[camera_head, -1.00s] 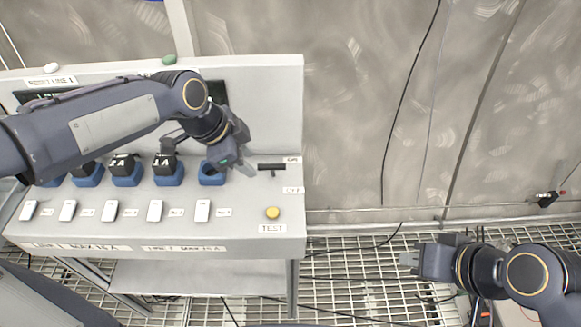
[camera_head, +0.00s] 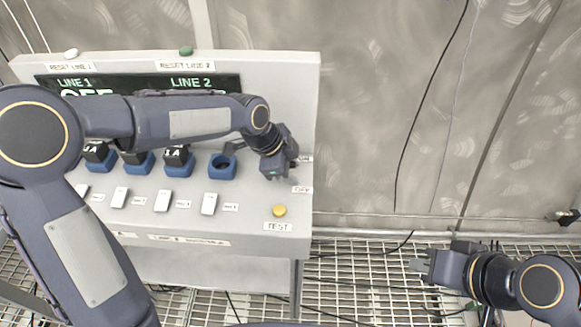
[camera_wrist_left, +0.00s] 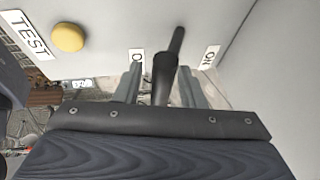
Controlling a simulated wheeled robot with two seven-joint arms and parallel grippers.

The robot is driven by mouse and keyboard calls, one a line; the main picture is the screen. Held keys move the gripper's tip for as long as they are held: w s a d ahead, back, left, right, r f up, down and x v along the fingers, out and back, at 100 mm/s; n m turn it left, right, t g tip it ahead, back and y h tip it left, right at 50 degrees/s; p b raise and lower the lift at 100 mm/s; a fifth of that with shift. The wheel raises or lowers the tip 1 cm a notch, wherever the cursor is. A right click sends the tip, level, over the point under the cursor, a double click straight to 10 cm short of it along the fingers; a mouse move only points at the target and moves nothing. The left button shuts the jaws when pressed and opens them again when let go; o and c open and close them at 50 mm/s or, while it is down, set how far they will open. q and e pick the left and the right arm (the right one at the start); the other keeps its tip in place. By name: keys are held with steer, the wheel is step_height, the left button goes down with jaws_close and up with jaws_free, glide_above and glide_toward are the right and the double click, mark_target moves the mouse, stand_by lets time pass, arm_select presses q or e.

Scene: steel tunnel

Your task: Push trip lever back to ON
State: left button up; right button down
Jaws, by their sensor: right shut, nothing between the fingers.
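The black trip lever (camera_wrist_left: 172,62) shows in the left wrist view between the two fingers of my left gripper (camera_wrist_left: 160,85). The fingers are apart, and I cannot tell whether either touches the lever. The ON label (camera_wrist_left: 210,58) is to its right and the partly covered OFF label (camera_wrist_left: 137,70) to its left. In the head view my left gripper (camera_head: 282,172) is at the right end of the panel, hiding the lever, beside the ON label (camera_head: 306,159) and OFF label (camera_head: 302,189). My right gripper (camera_head: 421,265) is shut and empty over the grating.
The grey panel (camera_head: 250,235) carries a yellow TEST button (camera_head: 279,210), white switches (camera_head: 209,204) and blue sockets (camera_head: 222,167), one without a black plug. The display (camera_head: 190,82) reads LINE 1 and LINE 2, partly hidden by my arm. A cable (camera_head: 425,110) hangs on the wall.

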arm_select(q)
jaws_close()
steer(key=w+r+g+p, duration=0.1)
steer(key=g+p, duration=0.1)
steer(key=p, duration=0.4)
steer(key=shift+w+r+n+g, duration=0.15)
steer(key=shift+w+n+g, duration=0.05)
steer(key=shift+n+g, duration=0.1)
steer(key=shift+w+f+g+p, duration=0.2)
steer(key=shift+w+g+p, duration=0.15)
steer(key=shift+g+p, duration=0.35)
steer(key=shift+f, duration=0.1)
